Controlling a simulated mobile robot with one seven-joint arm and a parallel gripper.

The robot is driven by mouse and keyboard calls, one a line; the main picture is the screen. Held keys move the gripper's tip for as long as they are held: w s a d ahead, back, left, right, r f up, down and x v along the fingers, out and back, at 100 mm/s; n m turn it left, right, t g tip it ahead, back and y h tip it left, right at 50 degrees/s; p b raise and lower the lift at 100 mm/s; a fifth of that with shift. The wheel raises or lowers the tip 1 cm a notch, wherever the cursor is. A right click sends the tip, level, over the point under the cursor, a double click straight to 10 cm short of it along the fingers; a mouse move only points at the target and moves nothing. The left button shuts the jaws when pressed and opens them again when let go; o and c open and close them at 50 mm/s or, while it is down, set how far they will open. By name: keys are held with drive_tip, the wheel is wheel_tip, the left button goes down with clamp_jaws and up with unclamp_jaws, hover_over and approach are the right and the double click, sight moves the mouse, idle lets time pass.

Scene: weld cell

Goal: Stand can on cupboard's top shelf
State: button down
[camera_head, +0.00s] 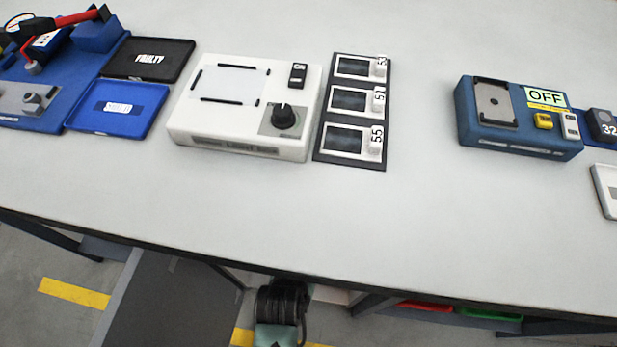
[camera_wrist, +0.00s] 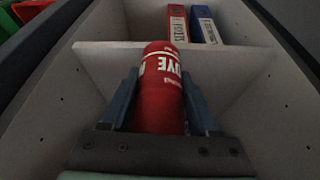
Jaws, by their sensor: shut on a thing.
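A red can (camera_wrist: 161,75) with white lettering is in the wrist view, between the two dark blue fingers of my gripper (camera_wrist: 160,85). My gripper is shut on the can, and the fingers press its sides. I cannot tell whether the can touches the board. The can's lower part is hidden by my gripper.
A red binder (camera_wrist: 178,24) and a blue binder (camera_wrist: 205,26) stand beyond the board's edge. The cupboard's walls are close on both sides. In the head view, the workbench (camera_head: 240,215) carries a white device (camera_head: 225,120) and a blue device (camera_head: 490,135).

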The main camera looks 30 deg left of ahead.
drive_tip(key=w, duration=0.2)
drive_tip(key=w+a+b, duration=0.1)
drive_tip(key=w, duration=0.5)
drive_tip(key=shift+a+b, duration=0.3)
drive_tip(key=shift+b, duration=0.05)
drive_tip(key=shift+s+f+b, duration=0.2)
drive_tip(key=shift+f+b, duration=0.5)
drive_tip(key=shift+f, duration=1)
drive_tip(key=shift+f, duration=0.2)
drive_tip(key=shift+c, duration=0.7)
unclamp_jaws()
drive_tip(key=p+v, duration=0.3)
drive_tip(key=v, duration=0.4)
drive_tip(key=shift+r, duration=0.4)
drive_tip(key=shift+s, duration=0.1)
